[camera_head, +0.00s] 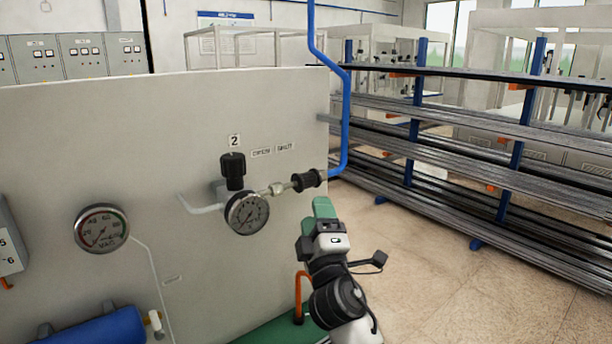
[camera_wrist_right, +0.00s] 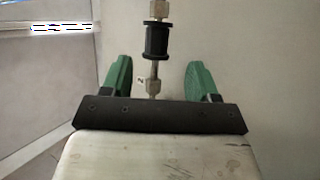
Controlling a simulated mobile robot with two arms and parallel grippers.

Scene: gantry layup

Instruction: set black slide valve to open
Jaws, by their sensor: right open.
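The black slide valve (camera_head: 308,180) is a ribbed black sleeve on the thin pipe at the panel's right side, between a metal fitting (camera_head: 278,188) and the blue hose (camera_head: 345,130). In the right wrist view the black sleeve (camera_wrist_right: 157,40) sits on a metal stem, beyond and between the green fingertips. My right gripper (camera_head: 322,208) is below the sleeve in the head view, apart from it. In the right wrist view the right gripper (camera_wrist_right: 158,78) has its fingers spread, with nothing held. My left gripper is not in view.
A small gauge (camera_head: 247,213) and black knob (camera_head: 233,168) under a "2" label sit left of the valve. A larger gauge (camera_head: 102,229) is farther left on the panel (camera_head: 90,130). A rack of long bars (camera_head: 470,150) stands right, with open floor (camera_head: 450,280) before it.

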